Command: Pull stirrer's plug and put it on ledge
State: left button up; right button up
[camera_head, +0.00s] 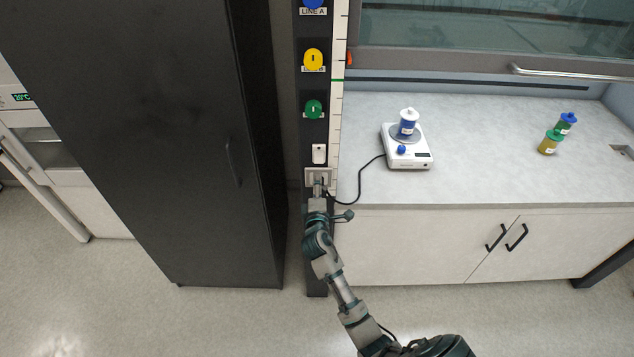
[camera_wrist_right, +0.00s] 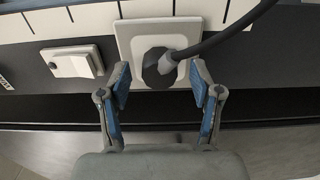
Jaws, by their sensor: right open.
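The stirrer's black plug (camera_wrist_right: 160,68) sits in a white wall socket (camera_wrist_right: 128,36), with its thick cord running off to the upper right in the right wrist view. In the head view the socket (camera_head: 312,174) is low on the dark column, partly hidden by my right gripper (camera_head: 319,188). That gripper also shows in the wrist view (camera_wrist_right: 160,88), open, its fingers on either side of the plug with gaps visible. The white stirrer (camera_head: 408,158) stands on the bench, carrying a blue-and-white bottle (camera_head: 408,122). My left gripper is out of view.
A white switch (camera_head: 319,153) is just above the socket, with green (camera_head: 313,109) and yellow (camera_head: 313,59) knobs higher up. A dark cabinet (camera_head: 150,130) stands left.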

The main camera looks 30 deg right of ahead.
jog(key=shift+d+f, duration=0.1)
jog(key=shift+d, duration=0.25)
jog(key=shift+a, duration=0.15)
jog(key=shift+a+p, duration=0.1)
jog(key=shift+p, duration=0.25)
dwell(0.4)
jog(key=shift+d, duration=0.2)
jog(key=shift+c, duration=0.2)
